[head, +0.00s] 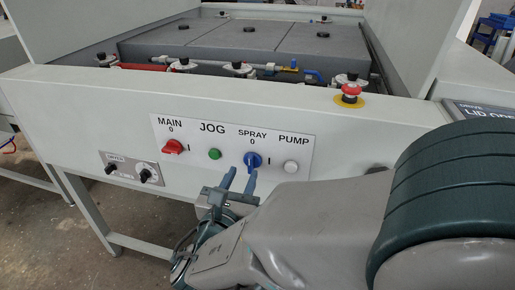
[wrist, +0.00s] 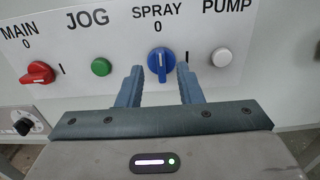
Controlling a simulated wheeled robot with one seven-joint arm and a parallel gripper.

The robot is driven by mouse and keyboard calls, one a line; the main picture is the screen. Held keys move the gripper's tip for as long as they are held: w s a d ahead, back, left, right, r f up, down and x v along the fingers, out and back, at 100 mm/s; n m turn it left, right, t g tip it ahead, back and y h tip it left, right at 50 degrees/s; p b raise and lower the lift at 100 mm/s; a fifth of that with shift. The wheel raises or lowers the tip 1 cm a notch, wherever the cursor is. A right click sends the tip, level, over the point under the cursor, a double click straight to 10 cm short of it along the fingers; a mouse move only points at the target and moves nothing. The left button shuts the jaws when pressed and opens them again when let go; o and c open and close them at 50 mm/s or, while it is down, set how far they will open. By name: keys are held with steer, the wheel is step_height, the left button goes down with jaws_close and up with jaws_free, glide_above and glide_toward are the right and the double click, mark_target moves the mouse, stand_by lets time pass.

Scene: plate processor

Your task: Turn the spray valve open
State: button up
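The blue SPRAY knob (head: 253,160) is on the white front panel, under the label "SPRAY 0". Its grip bar stands about upright, in line with the 0 mark. It also shows in the wrist view (wrist: 161,65). My gripper (head: 240,174) is in front of the panel, just below the knob in the head view. In the wrist view its two blue-grey fingers (wrist: 158,74) are apart, one on each side of the knob, with nothing held. I cannot tell whether either finger touches the knob. A small blue-handled valve (head: 312,77) sits on the pipe with a brass fitting above the panel.
The red MAIN knob (head: 173,147), green JOG button (head: 214,154) and white PUMP button (head: 291,167) share the panel. A red emergency stop (head: 351,90) sits on the upper ledge. Two black knobs (head: 149,172) are at lower left.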

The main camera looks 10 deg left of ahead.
mark_target(249, 161)
steer(key=shift+w+d, duration=0.2)
steer(key=shift+w, duration=2.15)
jaws_close()
